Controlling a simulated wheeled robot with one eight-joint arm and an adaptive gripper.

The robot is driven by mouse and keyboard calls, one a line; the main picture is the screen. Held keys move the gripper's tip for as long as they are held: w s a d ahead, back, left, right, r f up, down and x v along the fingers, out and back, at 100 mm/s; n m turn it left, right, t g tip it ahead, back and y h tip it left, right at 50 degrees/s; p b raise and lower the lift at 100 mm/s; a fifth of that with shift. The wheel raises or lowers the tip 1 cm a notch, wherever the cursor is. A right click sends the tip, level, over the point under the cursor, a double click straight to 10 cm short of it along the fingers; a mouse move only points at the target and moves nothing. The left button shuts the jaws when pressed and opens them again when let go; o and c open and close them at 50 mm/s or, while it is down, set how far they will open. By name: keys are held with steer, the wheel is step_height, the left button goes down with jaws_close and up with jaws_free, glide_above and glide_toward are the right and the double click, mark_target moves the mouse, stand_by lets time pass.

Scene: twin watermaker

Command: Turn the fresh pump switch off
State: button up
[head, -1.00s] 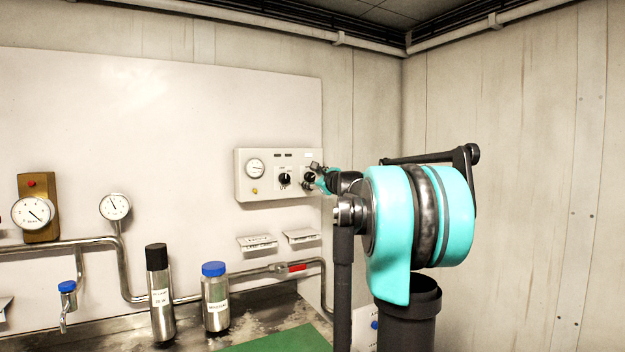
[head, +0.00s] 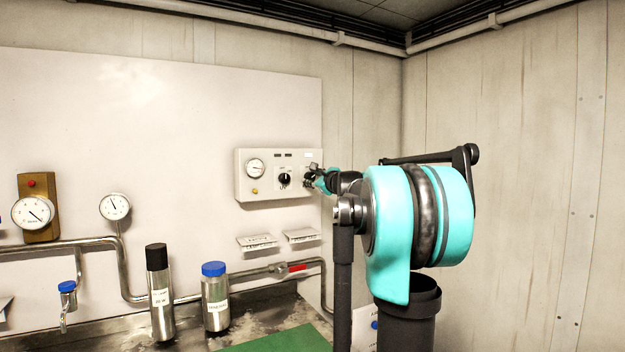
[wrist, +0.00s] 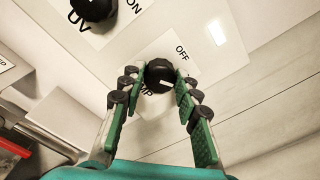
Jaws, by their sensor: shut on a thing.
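The fresh pump switch is a black round knob (wrist: 158,75) on a white label plate in the wrist view. The word OFF shows at the plate's upper right; a word ending in "MP" is partly covered below the knob. A white mark shows on the knob's face, and its exact pointing is hard to read. My gripper (wrist: 160,82) is shut on the knob, with a green-padded finger on each side. In the head view my gripper (head: 310,178) is at the right end of the control panel (head: 243,178) and hides most of this knob.
A second black knob, labelled UV with ON beside it (wrist: 93,8), sits close to the upper left. In the head view it (head: 284,179) is left of my gripper, beside a gauge (head: 255,168). Two bottles (head: 215,300) (head: 161,300) stand below.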

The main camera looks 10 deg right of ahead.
steer(key=n, duration=0.6)
steer(key=shift+f, duration=0.1)
steer(key=n, duration=0.5)
steer(key=shift+n, duration=0.3)
stand_by(0.4)
steer(key=o, duration=1.2)
steer(key=shift+c, duration=0.2)
steer(key=v, duration=1.2)
steer(key=shift+f, duration=0.2)
steer(key=shift+s+d, duration=0.1)
